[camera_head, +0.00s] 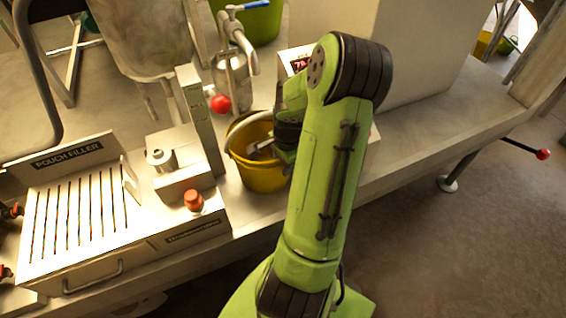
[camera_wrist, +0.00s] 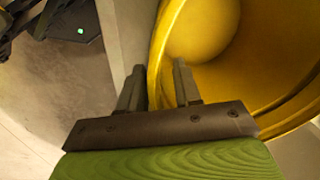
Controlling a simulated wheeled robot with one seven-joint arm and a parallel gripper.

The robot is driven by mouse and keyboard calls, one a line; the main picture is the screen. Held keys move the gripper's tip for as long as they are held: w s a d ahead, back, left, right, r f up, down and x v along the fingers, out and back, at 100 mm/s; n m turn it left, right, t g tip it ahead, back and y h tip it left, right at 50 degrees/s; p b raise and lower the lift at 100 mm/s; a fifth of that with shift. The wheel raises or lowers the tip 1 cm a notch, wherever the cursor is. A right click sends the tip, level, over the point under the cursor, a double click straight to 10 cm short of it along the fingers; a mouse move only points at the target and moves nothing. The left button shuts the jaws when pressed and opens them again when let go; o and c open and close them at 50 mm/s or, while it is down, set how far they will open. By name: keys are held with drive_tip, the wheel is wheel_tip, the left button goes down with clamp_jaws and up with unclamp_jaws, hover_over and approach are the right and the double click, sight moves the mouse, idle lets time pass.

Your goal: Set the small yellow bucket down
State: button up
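The small yellow bucket (camera_head: 262,178) stands upright on the pale bench, right of the pouch filler, and seems to rest on the bench top. In the wrist view the yellow bucket (camera_wrist: 265,65) fills the upper right, its open mouth showing. My gripper (camera_head: 262,148) is at the bucket's rim, partly hidden by my arm. In the wrist view my gripper (camera_wrist: 158,75) has one finger outside the wall and one inside. The fingers stand apart with a gap around the rim, so it looks open.
The pouch filler (camera_head: 75,215) and its orange knob (camera_head: 193,201) are close on the left. A metal tap vessel (camera_head: 232,80) with a red ball (camera_head: 220,104) stands behind. A green bucket (camera_head: 262,22) is farther back. The bench front (camera_head: 430,150) to the right is clear.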

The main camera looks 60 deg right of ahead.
wheel_tip(320, 180, up, 12)
drive_tip(key=s+p, duration=0.2)
drive_tip(key=p, duration=0.2)
drive_tip(key=w+a+r+n+t+h, duration=0.1)
drive_tip(key=w+a+r+n, duration=0.1)
drive_tip(key=a+r+n, duration=0.45)
drive_tip(key=w+a+r+n+h, duration=0.1)
drive_tip(key=w+a+r+n, duration=0.2)
drive_tip(key=a, duration=0.7)
drive_tip(key=s+a+r+n+t+y, duration=0.2)
drive_tip(key=s+a+r+n+t, duration=0.1)
drive_tip(key=s+a+n, duration=0.6)
drive_tip(key=a+n, duration=0.3)
drive_tip(key=shift+r, duration=0.3)
